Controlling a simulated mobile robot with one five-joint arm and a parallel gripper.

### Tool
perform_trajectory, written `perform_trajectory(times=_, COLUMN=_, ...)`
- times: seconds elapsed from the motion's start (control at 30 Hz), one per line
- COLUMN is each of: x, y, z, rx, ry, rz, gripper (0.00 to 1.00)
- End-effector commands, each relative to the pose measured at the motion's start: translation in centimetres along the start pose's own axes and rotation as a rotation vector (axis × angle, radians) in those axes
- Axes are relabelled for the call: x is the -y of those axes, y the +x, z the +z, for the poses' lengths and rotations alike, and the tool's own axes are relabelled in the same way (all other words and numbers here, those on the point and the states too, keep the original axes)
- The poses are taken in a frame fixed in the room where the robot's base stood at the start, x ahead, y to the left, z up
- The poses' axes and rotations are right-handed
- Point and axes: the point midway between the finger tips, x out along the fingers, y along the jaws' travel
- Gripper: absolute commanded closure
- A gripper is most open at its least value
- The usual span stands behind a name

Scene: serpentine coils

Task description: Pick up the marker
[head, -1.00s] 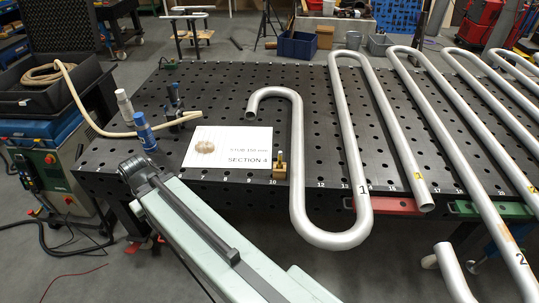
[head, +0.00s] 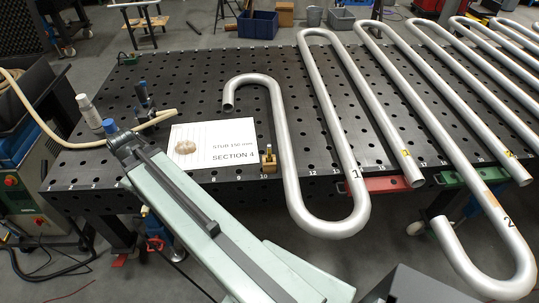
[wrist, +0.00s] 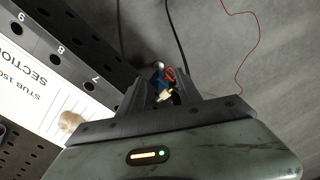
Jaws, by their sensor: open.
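I cannot make out a clear marker in either view. A small brass-coloured upright piece on a block (head: 268,158) stands at the table's front edge, right of the paper sheet (head: 235,128); I cannot tell if it is the marker. My gripper (head: 121,138) is over the table's front left, left of the sheet, partly covering a blue-topped cylinder (head: 109,127). In the wrist view my gripper (wrist: 162,88) is open, with floor and a small blue and red item (wrist: 162,82) seen beyond and between its fingers. Nothing is visibly held.
The black perforated table (head: 200,95) carries a large bent silver pipe (head: 288,150), with more pipes to the right. A cart with a green box (head: 35,170) stands at left.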

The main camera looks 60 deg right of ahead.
Motion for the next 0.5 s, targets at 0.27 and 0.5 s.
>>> perform_trajectory(times=0.27, x=-24.8, y=-2.9, z=12.2, rx=0.000, ry=-0.186, rz=0.000, gripper=0.59)
perform_trajectory(times=0.5, x=-34.9, y=-3.9, z=23.9, rx=0.000, ry=-0.323, rz=0.000, gripper=0.59)
